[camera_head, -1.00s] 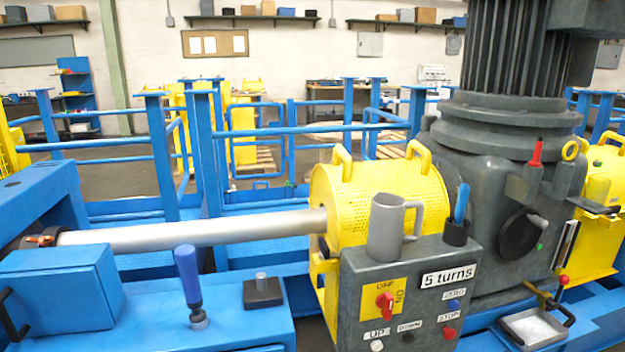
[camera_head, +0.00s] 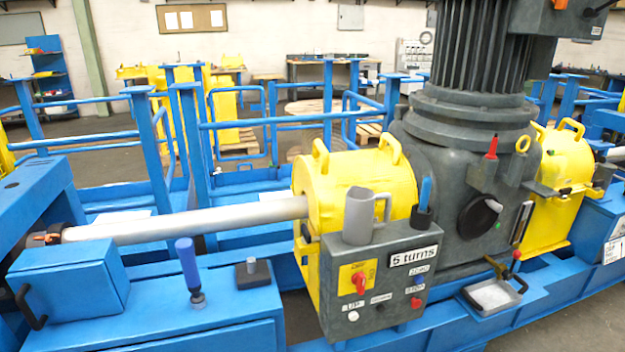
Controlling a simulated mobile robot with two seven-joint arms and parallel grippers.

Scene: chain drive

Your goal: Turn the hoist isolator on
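A grey control box (camera_head: 405,250) stands at the front of the machine in the head view. Its front carries a red rotary switch (camera_head: 360,284) on a yellow plate (camera_head: 350,276) with small lettering, where an ON/OFF marking is faintly readable. The switch handle looks roughly upright, but I cannot tell its exact setting. A white button (camera_head: 353,316) marked UP and a red button (camera_head: 416,303) marked STOP are on the same face. A label reads "5 turns" (camera_head: 413,255). Neither of my grippers is in view.
A grey mug (camera_head: 358,215) and a blue-handled tool in a black cup (camera_head: 422,215) stand on the box. A blue lever (camera_head: 188,268) rises from the blue bench at left. A metal tray (camera_head: 492,295) sits at right. Yellow guards (camera_head: 335,190) flank the motor.

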